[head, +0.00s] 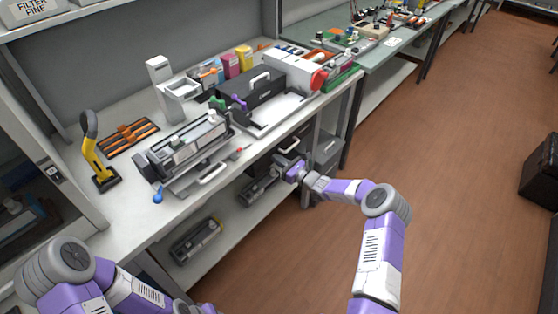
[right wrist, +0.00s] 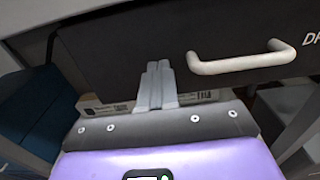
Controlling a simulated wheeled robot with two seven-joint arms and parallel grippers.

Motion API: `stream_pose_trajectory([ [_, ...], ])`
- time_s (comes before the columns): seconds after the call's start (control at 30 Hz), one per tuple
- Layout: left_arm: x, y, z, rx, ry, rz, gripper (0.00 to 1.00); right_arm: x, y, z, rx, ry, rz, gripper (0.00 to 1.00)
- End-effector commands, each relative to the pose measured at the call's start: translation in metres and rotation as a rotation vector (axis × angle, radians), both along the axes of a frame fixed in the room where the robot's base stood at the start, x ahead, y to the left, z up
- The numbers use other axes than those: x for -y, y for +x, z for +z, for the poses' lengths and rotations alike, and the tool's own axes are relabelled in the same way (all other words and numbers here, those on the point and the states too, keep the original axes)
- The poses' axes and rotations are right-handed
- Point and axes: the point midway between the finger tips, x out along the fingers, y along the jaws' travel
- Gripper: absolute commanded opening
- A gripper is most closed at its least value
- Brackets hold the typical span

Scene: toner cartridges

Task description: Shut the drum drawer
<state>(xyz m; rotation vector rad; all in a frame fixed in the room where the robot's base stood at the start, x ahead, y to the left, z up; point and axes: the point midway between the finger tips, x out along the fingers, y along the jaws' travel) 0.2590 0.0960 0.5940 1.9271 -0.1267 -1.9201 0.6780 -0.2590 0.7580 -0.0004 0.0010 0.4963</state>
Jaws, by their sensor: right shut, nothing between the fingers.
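The drum drawer (head: 290,143) shows under the front edge of the bench in the head view, partly behind my right gripper. Its dark front (right wrist: 130,45) fills the top of the right wrist view, with a pale bar handle (right wrist: 240,64) and the start of a white label reading "DR". My right gripper (right wrist: 157,68) is shut and empty. Its fingertips are at the lower part of the drawer front, left of the handle; I cannot tell whether they touch it. In the head view the right gripper (head: 284,160) is just below the bench edge. My left arm is at lower left; its gripper is out of view.
The bench (head: 130,215) holds a printer-like unit (head: 185,148), a black tray box (head: 250,92), a yellow-handled tool (head: 98,165) and colored bottles. A lower shelf (head: 225,235) carries cartridges (head: 197,240).

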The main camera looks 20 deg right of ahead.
Motion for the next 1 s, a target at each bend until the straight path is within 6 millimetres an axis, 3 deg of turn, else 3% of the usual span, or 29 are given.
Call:
stream_pose_trajectory([
  [0.27, 0.000, 0.000, 0.018, 0.000, 0.000, 0.000, 0.23, 0.010, -0.022, 0.007, 0.005, 0.003, 0.015, 0.00],
  [0.5, 0.000, 0.000, 0.034, 0.000, 0.000, 0.000, 0.23, 0.038, -0.072, 0.005, 0.004, 0.002, 0.016, 0.00],
  [0.7, 0.000, 0.000, 0.040, 0.000, 0.000, 0.000, 0.23, 0.053, -0.099, 0.003, 0.003, 0.001, 0.017, 0.00],
  [1.0, 0.000, 0.000, 0.041, 0.000, 0.000, 0.000, 0.23, 0.058, -0.109, 0.002, 0.004, 0.001, 0.018, 0.00],
])
